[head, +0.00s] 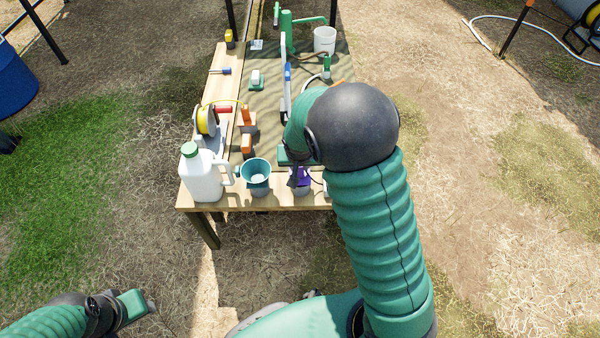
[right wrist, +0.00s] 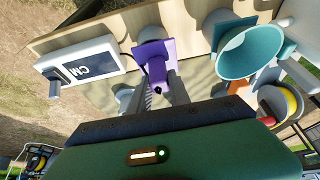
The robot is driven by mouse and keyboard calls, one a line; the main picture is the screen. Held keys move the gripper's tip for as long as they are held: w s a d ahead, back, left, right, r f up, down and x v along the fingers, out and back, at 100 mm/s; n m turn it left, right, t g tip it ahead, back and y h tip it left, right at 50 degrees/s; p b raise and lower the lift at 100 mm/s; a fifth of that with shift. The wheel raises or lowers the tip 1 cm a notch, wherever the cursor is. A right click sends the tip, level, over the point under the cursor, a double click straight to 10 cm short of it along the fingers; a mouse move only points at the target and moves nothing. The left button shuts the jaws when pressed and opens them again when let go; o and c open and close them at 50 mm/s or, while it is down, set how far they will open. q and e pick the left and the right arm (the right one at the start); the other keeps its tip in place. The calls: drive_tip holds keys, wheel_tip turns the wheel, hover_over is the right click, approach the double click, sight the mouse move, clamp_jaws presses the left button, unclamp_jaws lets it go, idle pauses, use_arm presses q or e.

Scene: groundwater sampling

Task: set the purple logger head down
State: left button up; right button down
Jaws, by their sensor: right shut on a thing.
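The purple logger head (head: 304,174) is at the near edge of the wooden table (head: 226,205), right of the teal funnel (head: 256,170). It also shows in the right wrist view (right wrist: 154,54), between the finger ends. My right gripper (head: 297,178) is shut on it, partly hidden behind my own wrist. Whether the logger head touches what is under it cannot be told. My left gripper (head: 146,304) is low at the left, away from the table, and its finger gap is not clear.
A white jug (head: 202,176) with a green cap stands left of the funnel. A white device marked CM (right wrist: 84,62) lies near the logger head. A white bucket (head: 324,40) stands at the far end.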

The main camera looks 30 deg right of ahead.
drive_tip(key=shift+a+f, duration=0.45)
drive_tip(key=shift+f, duration=0.15)
drive_tip(key=shift+r, duration=0.15)
drive_tip(key=shift+d, duration=0.3)
drive_tip(key=c, duration=1.3)
unclamp_jaws()
drive_tip(key=shift+d+f, duration=0.4)
drive_tip(key=shift+d, duration=0.2)
drive_tip(key=shift+c, duration=0.2)
drive_tip(key=shift+o, duration=0.7)
drive_tip(key=shift+a+r, duration=0.35)
drive_tip(key=shift+a, duration=0.2)
drive_tip(key=p+v, duration=0.6)
drive_tip(key=v, duration=0.5)
use_arm(q)
drive_tip(key=v, duration=0.2)
drive_tip(key=w+v, duration=0.1)
drive_tip(key=v, duration=0.2)
drive_tip(key=shift+w, duration=0.1)
use_arm(e)
drive_tip(key=s+a+n+g+y, duration=0.1)
drive_tip(key=s+a+n+y, duration=0.1)
drive_tip(key=s+a+n, duration=0.4)
drive_tip(key=s+a, duration=0.3)
drive_tip(key=s, duration=0.3)
drive_tip(key=shift+f, duration=0.2)
